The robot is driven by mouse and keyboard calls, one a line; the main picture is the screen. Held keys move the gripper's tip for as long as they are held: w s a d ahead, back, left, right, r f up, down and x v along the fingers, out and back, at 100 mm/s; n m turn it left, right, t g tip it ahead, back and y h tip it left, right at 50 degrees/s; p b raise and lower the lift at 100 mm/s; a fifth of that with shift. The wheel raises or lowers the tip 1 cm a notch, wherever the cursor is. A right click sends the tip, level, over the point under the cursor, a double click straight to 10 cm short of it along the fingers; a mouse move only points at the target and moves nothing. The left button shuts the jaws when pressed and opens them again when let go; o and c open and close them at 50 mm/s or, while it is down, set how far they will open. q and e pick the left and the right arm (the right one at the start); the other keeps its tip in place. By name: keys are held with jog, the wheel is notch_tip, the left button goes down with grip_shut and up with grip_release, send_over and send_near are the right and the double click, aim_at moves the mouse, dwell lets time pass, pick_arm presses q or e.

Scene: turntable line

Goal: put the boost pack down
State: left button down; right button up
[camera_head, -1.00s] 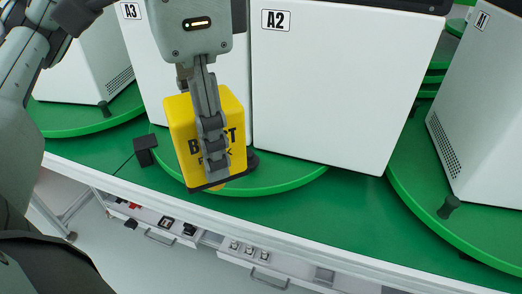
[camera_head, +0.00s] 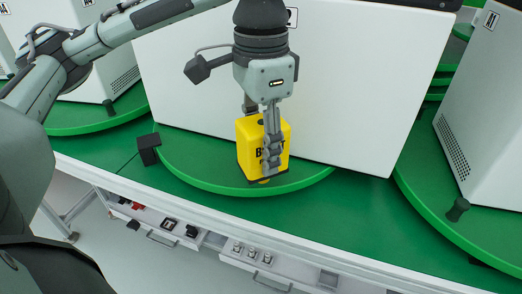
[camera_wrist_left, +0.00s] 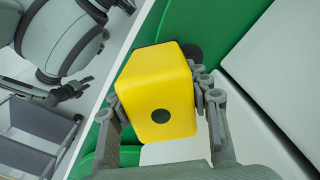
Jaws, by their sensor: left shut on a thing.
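The boost pack (camera_head: 248,147) is a yellow block with dark lettering on its front and a dark round spot on top. It is upright at the front part of a round green turntable (camera_head: 195,172). I cannot tell whether its base touches the turntable. My left gripper (camera_head: 269,158) reaches down from above and is shut on the pack, one finger crossing its lettered face. In the left wrist view the pack (camera_wrist_left: 160,85) sits between the two fingers.
A large white box (camera_head: 345,90) stands close behind the pack. A small black block (camera_head: 149,149) is at the turntable's left edge. Another white box (camera_head: 485,120) stands at the right. Open drawers (camera_head: 255,255) with small parts lie below the table's front edge.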

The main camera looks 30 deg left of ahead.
pick_arm(q)
jog(key=shift+f, duration=0.35)
pick_arm(e)
jog(key=shift+w+r, duration=0.1)
jog(key=shift+r, duration=0.2)
pick_arm(q)
jog(key=shift+f, duration=0.15)
pick_arm(e)
jog(key=shift+f, duration=0.25)
pick_arm(q)
jog(key=c, duration=0.7)
grip_release()
jog(key=shift+c, duration=0.2)
pick_arm(e)
jog(key=shift+s, duration=0.2)
jog(key=shift+f, duration=0.15)
